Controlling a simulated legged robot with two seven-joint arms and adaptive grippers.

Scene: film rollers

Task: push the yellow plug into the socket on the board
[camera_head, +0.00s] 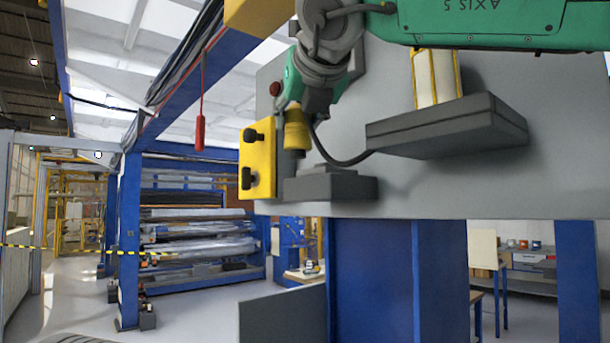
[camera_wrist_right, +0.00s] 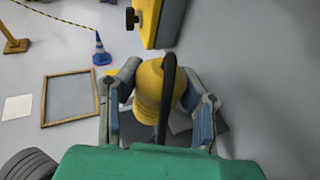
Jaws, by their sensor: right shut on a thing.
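The yellow plug (camera_head: 297,130) is held by my right gripper (camera_head: 305,98), which comes in from the upper right in front of the grey board (camera_head: 480,185). In the right wrist view the plug (camera_wrist_right: 149,88) sits between the two fingers, with a black cable arching over it. In the head view a grey cylindrical part (camera_head: 295,152) shows just below the plug, above a dark grey block (camera_head: 330,186). I cannot make out the socket opening or whether the plug touches it. My left gripper is not in view.
A yellow box (camera_head: 258,165) with two black knobs is at the board's left edge, close beside the plug. A black cable (camera_head: 340,160) curves from the plug toward a larger dark grey block (camera_head: 450,125). A red handle (camera_head: 200,132) hangs at left.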

